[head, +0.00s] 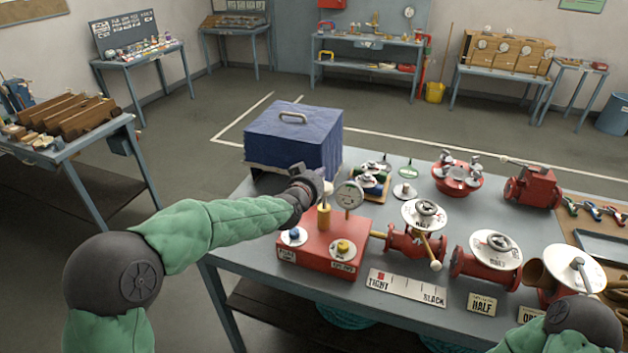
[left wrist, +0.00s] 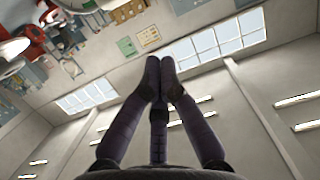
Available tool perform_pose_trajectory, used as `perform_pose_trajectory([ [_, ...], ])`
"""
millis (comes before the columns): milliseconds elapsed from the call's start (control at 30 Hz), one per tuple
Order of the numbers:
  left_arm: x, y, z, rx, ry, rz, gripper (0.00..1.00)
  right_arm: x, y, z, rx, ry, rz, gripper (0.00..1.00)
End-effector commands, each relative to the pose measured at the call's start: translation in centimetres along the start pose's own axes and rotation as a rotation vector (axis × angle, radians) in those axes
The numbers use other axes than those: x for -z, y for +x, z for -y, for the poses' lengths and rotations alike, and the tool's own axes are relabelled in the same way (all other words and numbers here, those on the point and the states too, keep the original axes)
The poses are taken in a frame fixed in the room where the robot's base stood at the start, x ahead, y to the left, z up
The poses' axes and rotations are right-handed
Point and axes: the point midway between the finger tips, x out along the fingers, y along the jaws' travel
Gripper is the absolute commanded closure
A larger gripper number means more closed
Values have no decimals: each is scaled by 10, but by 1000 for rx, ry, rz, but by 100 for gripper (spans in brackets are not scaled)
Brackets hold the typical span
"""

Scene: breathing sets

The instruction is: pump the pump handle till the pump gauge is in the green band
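The red pump box (head: 322,247) stands at the table's near left part. A short brass cylinder (head: 323,217) rises from it, with a pale knob (head: 327,188) above that looks like the handle's end. The round pump gauge (head: 349,195) stands just right of the cylinder; its needle and green band are too small to read. My left gripper (head: 314,184) is beside the pale knob; I cannot tell whether it touches. In the left wrist view its fingertips (left wrist: 160,75) meet, with nothing visible between them. My right arm enters at bottom right; its gripper is out of view.
A blue covered box (head: 294,137) stands behind the pump. Red valves with white discs (head: 424,214) line the table to the right. A "TIGHT/SLACK" plate (head: 407,288) lies in front. A red flanged piece (head: 457,178) and small gadgets stand behind.

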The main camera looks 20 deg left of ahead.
Motion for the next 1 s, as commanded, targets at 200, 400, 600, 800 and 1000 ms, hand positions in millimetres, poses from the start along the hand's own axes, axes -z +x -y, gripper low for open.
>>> perform_pose_trajectory([
  [200, -13, 25, 0, 0, 0, 4, 100, 0, 4, -1, 0, 0, 0, 60],
  [400, -34, 30, 0, 0, 0, 3, 100, 0, 8, -3, 0, 0, 0, 60],
  [600, -39, 31, 0, 0, 0, 0, 100, 0, 8, -3, 0, 0, 0, 60],
  [800, -39, 31, 0, 0, 0, 0, 100, 0, 8, -3, 0, 0, 0, 60],
  [1000, -43, 32, 0, 0, 0, 1, 100, 0, 11, -4, 0, 0, 0, 60],
])
